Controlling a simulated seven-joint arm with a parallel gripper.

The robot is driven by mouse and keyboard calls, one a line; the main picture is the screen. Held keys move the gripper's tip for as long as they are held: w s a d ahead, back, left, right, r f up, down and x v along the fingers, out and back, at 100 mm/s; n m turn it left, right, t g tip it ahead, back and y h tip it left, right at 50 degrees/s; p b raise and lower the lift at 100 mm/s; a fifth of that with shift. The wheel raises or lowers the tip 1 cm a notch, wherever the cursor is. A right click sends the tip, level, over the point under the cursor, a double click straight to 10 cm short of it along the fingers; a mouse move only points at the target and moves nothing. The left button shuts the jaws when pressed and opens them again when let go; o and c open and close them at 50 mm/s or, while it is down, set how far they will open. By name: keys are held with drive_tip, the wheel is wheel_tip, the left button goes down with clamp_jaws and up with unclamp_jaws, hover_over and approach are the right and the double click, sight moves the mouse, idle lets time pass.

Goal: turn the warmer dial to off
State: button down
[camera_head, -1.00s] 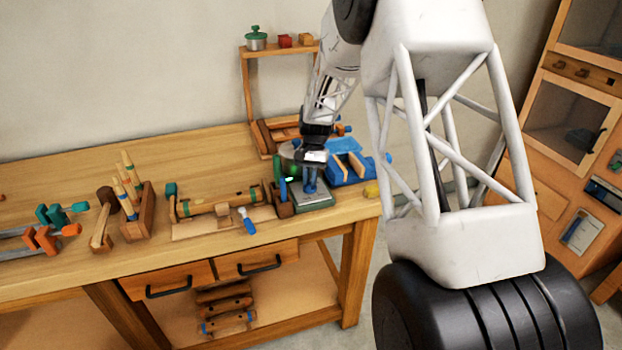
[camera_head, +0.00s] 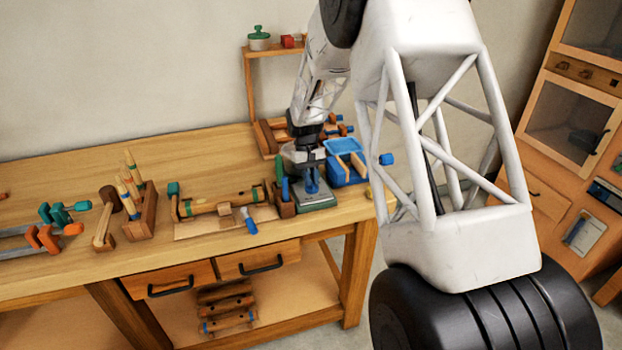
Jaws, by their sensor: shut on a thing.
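The warmer (camera_head: 318,204) is a low grey-green box with a pale front, near the right end of the bench. My gripper (camera_head: 312,187) points down at it from above. Its blue fingers are shut at the top of the warmer, where the dial sits. The dial is mostly hidden by the fingers, so I cannot read its setting. A grey, rounded thing (camera_head: 294,157) shows just left of my wrist, partly covered.
A blue tray (camera_head: 345,160) stands close right of my gripper. A wooden holder (camera_head: 285,206) with green and blue handles stands close left. A wooden shelf (camera_head: 272,53) rises behind. Clamps and wooden tools lie further left; the bench's front edge is near.

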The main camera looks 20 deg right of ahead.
drive_tip(key=shift+s+f, duration=0.1)
drive_tip(key=shift+f, duration=0.05)
drive_tip(key=c, duration=1.1)
unclamp_jaws()
drive_tip(key=shift+r, duration=0.2)
drive_tip(key=v, duration=0.7)
drive_tip(key=shift+w+r, duration=0.2)
drive_tip(key=shift+w, duration=0.05)
